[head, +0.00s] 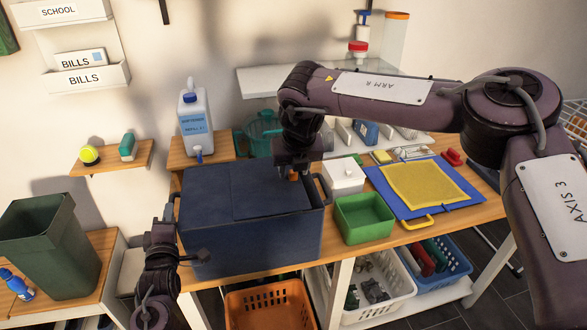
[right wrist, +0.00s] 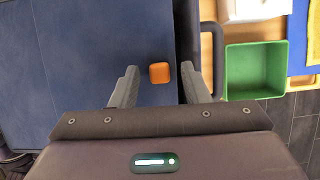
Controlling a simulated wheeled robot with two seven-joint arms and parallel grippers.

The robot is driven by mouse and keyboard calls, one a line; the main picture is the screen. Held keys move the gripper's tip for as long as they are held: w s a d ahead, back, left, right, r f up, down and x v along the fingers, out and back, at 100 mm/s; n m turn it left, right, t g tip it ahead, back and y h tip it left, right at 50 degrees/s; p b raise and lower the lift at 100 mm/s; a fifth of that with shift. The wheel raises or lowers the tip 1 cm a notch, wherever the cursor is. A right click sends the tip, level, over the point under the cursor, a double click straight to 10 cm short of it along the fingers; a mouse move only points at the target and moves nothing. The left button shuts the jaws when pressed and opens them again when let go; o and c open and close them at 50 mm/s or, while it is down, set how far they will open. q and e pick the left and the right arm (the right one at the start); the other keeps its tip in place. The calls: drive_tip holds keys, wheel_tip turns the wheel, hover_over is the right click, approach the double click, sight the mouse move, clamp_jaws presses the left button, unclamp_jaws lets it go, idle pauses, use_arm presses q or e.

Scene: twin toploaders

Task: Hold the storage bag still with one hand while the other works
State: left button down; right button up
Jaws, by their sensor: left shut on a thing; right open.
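The storage bag (head: 250,235) is a dark blue box-shaped bag with a flap on top and dark handles at its sides, standing on the wooden table. An orange tab (right wrist: 160,73) sits on its top near the right edge. My left gripper (head: 170,213) is at the bag's left end, shut at the left handle; its fingertips are hard to make out. My right gripper (head: 292,168) is above the bag's right part, pointing down. In the right wrist view its open fingers (right wrist: 158,69) stand on either side of the tab, not closed on it.
A green bin (head: 364,218) and a white box (head: 343,177) stand right of the bag. A blue mat with a yellow cloth (head: 422,185) lies further right. A detergent bottle (head: 195,125) stands behind. Baskets, one orange (head: 270,305), sit below the table.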

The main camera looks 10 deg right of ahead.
use_arm(q)
drive_tip(key=shift+f, duration=0.1)
use_arm(e)
drive_tip(key=shift+w+f, duration=0.1)
drive_tip(key=shift+f, duration=0.1)
clamp_jaws()
drive_tip(key=shift+d, duration=1.45)
unclamp_jaws()
drive_tip(key=shift+a, duration=0.1)
drive_tip(key=shift+r, duration=0.1)
drive_tip(key=v, duration=1.2)
